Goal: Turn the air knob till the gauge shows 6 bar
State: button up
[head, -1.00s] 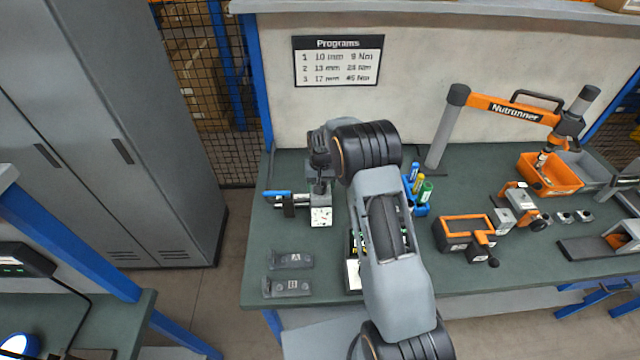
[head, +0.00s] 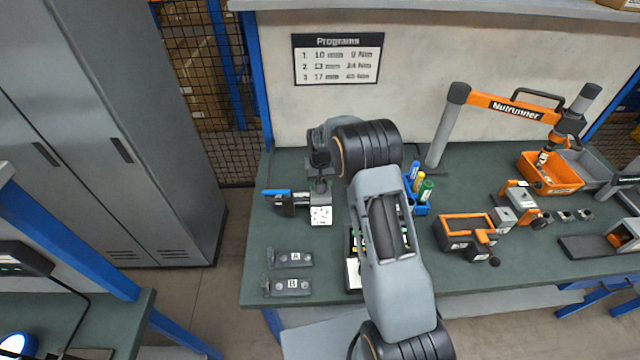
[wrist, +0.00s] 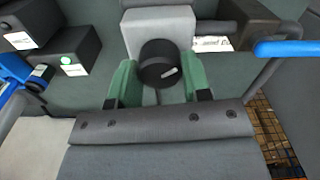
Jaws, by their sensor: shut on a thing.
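In the wrist view a round black knob (wrist: 157,60) with a pale pointer mark sits between the two green fingers of my gripper (wrist: 158,80). My gripper is shut on the knob, one finger at each side. The pointer slants toward the right of that view. A light grey block (wrist: 158,24) stands just beyond the knob. I cannot make out a gauge reading in either view.
Two grey holders, A (head: 291,259) and B (head: 289,287), lie in front. A blue holder of bottles (head: 420,206) stands right of my arm.

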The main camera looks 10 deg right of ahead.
jog(key=n+b, duration=0.3)
jog(key=n, duration=0.2)
jog(key=shift+f, duration=0.1)
jog(key=n+b, duration=0.2)
jog(key=n, duration=0.3)
jog(key=shift+n+b, duration=0.35)
jog(key=shift+n, duration=0.35)
jog(key=o, duration=0.9)
jog(key=shift+o, duration=0.2)
notch_tip(320, 180, up, 14)
jog(key=b, duration=0.1)
